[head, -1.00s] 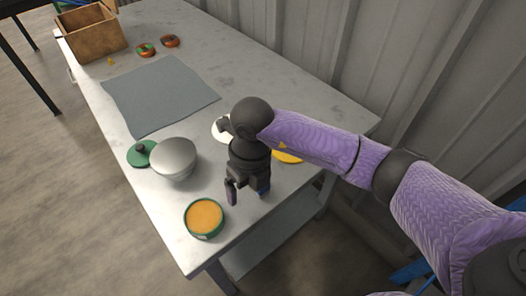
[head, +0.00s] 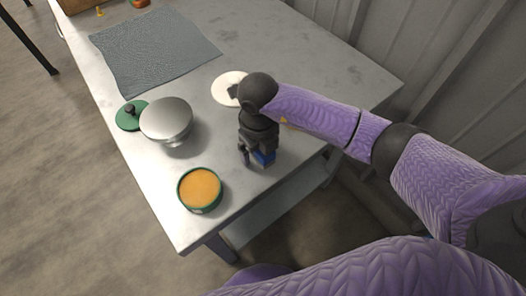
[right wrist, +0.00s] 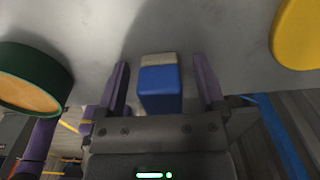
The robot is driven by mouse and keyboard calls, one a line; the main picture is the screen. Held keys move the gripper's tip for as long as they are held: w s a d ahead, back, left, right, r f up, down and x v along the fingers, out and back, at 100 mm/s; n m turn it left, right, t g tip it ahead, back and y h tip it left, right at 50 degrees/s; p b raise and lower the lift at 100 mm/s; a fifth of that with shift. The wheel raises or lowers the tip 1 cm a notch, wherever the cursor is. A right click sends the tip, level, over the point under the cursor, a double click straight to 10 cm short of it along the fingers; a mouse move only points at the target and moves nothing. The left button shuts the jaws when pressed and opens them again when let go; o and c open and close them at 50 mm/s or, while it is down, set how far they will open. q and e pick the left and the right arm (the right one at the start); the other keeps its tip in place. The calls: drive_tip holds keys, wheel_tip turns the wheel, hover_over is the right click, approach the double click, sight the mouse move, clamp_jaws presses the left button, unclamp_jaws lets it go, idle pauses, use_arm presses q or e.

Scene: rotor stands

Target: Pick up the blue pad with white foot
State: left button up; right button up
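The blue pad with a white foot (right wrist: 159,88) stands between the two fingers of my right gripper (right wrist: 163,88) in the right wrist view. The pale foot is at its far end, against the grey tabletop. A gap shows between the pad and each finger, so the gripper is open around it. In the head view my right gripper (head: 254,160) points down near the table's right edge. My left gripper is not in view.
On the table (head: 290,60) are a green tin with orange contents (head: 200,187), a silver dome (head: 166,118), a green lid (head: 130,114), a white disc (head: 228,89) and a grey mat (head: 155,50). A yellow disc (right wrist: 298,32) lies near the gripper. A corrugated wall stands to the right.

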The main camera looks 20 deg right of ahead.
drive_tip(key=c, duration=0.5)
clamp_jaws()
drive_tip(key=shift+r, duration=0.2)
wheel_tip(320, 180, up, 10)
drive_tip(key=p, duration=0.4)
drive_tip(key=shift+f, duration=0.15)
